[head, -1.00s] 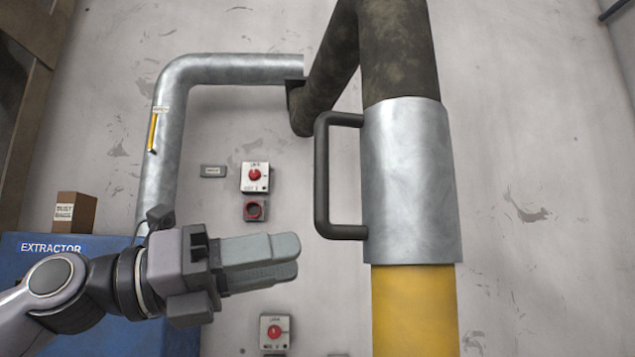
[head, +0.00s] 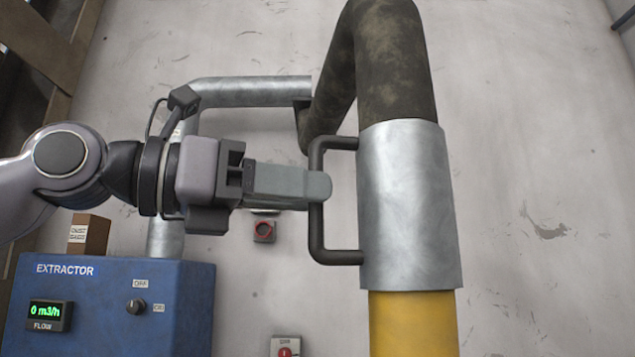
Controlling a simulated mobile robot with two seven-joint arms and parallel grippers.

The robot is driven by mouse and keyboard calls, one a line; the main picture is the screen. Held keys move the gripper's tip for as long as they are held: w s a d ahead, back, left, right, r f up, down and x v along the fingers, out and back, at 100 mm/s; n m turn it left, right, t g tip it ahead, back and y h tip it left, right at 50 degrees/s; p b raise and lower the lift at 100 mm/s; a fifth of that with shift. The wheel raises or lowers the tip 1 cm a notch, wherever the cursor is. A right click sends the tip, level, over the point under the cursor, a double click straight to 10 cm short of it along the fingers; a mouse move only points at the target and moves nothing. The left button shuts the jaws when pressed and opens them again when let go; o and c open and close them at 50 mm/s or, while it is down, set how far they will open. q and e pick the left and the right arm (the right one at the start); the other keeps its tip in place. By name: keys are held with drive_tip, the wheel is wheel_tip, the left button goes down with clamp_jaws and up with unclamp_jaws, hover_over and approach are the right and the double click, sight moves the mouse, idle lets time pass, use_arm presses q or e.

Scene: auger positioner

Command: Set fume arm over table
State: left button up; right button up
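The fume arm hangs in the centre right, with a dark mottled hose (head: 395,65), a silver metal sleeve (head: 408,205) and a yellow section (head: 412,325) below it. A dark D-shaped handle (head: 318,235) sticks out from the sleeve's left side. My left gripper (head: 318,186) is level with the middle of the handle's upright bar. One finger crosses in front of the bar; the other is mostly hidden behind it. I cannot tell whether the fingers press on the bar. My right gripper and the table are not in view.
A blue extractor box (head: 180,320) stands at lower left, its display reading 0 m3/h, with a small brown box (head: 90,233) behind it. A silver duct (head: 250,92) and red-knobbed switches (head: 264,230) are on the wall. The area right of the sleeve is clear.

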use_arm(q)
drive_tip(key=shift+x, duration=1.25)
clamp_jaws()
